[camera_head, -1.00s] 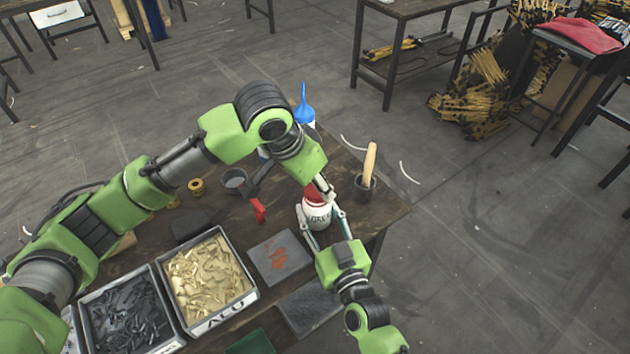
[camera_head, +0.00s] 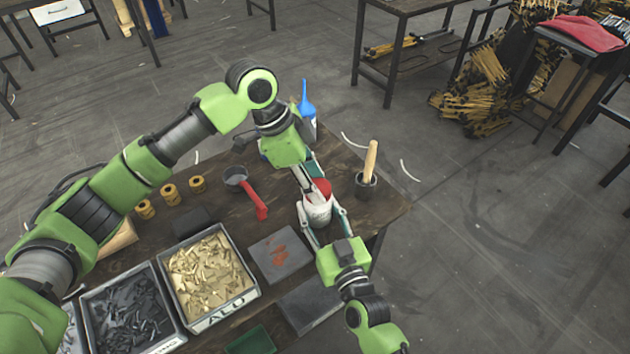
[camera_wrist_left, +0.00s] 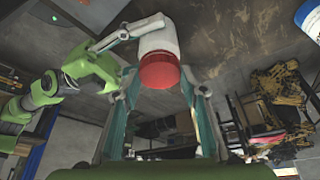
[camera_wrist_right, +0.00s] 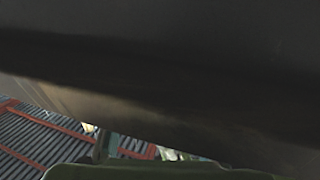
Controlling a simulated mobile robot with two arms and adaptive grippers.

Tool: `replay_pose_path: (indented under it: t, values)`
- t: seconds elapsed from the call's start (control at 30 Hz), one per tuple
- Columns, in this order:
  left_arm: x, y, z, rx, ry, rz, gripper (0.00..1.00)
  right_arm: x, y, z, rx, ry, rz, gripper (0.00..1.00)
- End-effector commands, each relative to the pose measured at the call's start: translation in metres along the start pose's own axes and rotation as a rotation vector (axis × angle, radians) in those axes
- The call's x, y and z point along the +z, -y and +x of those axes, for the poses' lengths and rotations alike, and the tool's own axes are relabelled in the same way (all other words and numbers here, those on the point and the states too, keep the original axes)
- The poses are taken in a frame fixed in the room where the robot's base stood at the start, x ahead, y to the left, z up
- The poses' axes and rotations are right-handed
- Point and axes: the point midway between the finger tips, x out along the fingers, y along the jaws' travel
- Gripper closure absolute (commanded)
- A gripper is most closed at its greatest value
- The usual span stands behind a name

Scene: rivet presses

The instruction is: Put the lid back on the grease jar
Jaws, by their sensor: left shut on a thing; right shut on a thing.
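The white grease jar (camera_head: 317,212) stands at the right end of the workbench, its dark lettering partly covered. My right gripper (camera_head: 319,209) is shut around its sides. The red lid (camera_head: 322,187) is at the jar's top, held in my left gripper (camera_head: 315,185), which reaches it from behind. In the left wrist view the lid (camera_wrist_left: 160,71) lines up with the end of the white jar (camera_wrist_left: 157,38), with no clear gap. I cannot tell whether it is fully seated. The right wrist view is mostly filled by a dark surface and shows neither jar nor lid.
A dark pot with a wooden-handled tool (camera_head: 367,180) stands right of the jar. A blue-tipped bottle (camera_head: 308,108) is behind my left wrist. A red-handled ladle (camera_head: 254,198), grey plate (camera_head: 279,255) and bin of brass parts (camera_head: 212,272) lie left. The bench's right edge is close.

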Motion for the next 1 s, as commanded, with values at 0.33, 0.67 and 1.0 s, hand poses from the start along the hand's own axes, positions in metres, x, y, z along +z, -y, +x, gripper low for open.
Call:
replay_pose_path:
  t: [0.33,0.67,1.0]
  values:
    - [-0.002,0.0054,-0.0001,0.2,-0.002,0.484,0.68,-0.0004,-0.0008,0.0,0.002,-0.001,0.0,1.0]
    - [-0.0048,0.0079,0.0014,0.397,-0.002,0.964,0.68,-0.0004,-0.0007,-0.0001,0.001,-0.001,0.0,1.0]
    - [-0.0079,0.0081,0.0031,0.603,-0.002,1.462,0.68,-0.0003,-0.0004,-0.0003,0.001,-0.001,0.0,1.0]
